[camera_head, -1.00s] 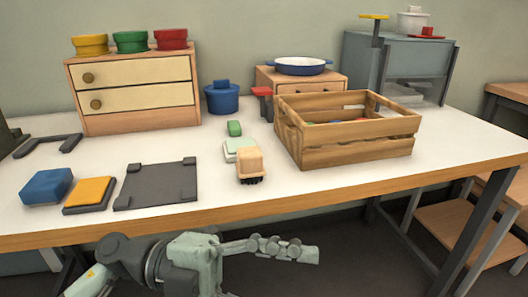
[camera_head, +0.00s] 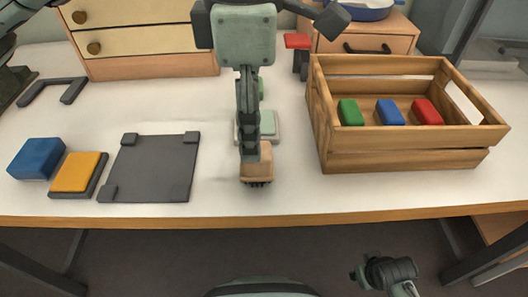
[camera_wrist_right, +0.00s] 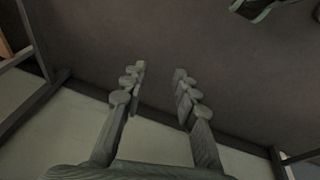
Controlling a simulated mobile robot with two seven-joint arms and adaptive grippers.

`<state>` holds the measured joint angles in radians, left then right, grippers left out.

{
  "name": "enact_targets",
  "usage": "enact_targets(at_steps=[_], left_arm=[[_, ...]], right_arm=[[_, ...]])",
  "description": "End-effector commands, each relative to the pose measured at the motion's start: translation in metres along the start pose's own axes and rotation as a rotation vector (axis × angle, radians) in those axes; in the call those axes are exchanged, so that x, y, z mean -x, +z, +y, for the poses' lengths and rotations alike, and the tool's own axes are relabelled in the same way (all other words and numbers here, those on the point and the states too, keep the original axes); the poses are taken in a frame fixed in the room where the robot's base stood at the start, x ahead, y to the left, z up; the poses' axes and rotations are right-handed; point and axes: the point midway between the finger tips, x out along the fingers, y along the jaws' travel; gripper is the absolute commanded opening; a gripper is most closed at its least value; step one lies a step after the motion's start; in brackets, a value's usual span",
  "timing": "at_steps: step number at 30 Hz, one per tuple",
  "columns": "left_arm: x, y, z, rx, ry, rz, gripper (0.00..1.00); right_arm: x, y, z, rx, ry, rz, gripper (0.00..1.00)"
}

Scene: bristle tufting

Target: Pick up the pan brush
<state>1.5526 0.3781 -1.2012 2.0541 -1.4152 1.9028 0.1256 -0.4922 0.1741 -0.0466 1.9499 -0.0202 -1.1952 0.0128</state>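The pan brush (camera_head: 257,172), a small light wooden block with dark bristles underneath, is on the white table near its front edge. My left gripper (camera_head: 250,150) points down over it in the head view, with its fingertips at the block's upper back part. The fingers show edge-on and overlap, so their gap and any grip are hidden. My right gripper (camera_wrist_right: 160,80) is open and empty in the right wrist view. It is away from the brush, with the floor behind it.
Behind the brush lies a pale green pad (camera_head: 271,127), partly hidden by my left gripper. A wooden crate (camera_head: 405,144) with green, blue and red blocks stands right. A dark grey tray (camera_head: 150,170), a yellow-topped block (camera_head: 78,173) and a blue block (camera_head: 37,158) lie left.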

Motion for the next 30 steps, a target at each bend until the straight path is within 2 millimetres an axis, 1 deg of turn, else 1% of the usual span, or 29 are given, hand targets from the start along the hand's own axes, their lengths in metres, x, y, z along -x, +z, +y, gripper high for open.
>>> enact_targets(at_steps=[5,9,12,15,20,21,30], left_arm=[[-0.021,0.003,0.001,-0.001,-0.005,-0.001,0.57],[-0.043,0.007,0.002,0.001,-0.007,-0.001,0.57],[-0.054,0.007,0.002,0.002,-0.005,-0.003,0.57],[-0.058,0.007,0.003,0.002,-0.004,-0.004,0.57],[-0.059,0.007,0.003,0.002,-0.003,-0.004,0.57],[-0.059,0.007,0.003,0.002,-0.003,-0.004,0.56],[-0.058,0.007,0.003,0.002,-0.004,-0.004,0.18]], right_arm=[[-0.005,0.002,-0.001,0.001,-0.003,-0.004,0.29],[-0.014,0.006,-0.003,0.000,-0.008,-0.007,0.29],[-0.017,0.007,-0.003,0.000,-0.009,-0.008,0.29],[-0.018,0.007,-0.004,0.000,-0.010,-0.008,0.29],[-0.018,0.007,-0.004,0.000,-0.010,-0.008,0.29],[-0.018,0.007,-0.004,0.000,-0.010,-0.008,0.29],[-0.018,0.008,-0.004,0.001,-0.010,-0.009,0.29]])
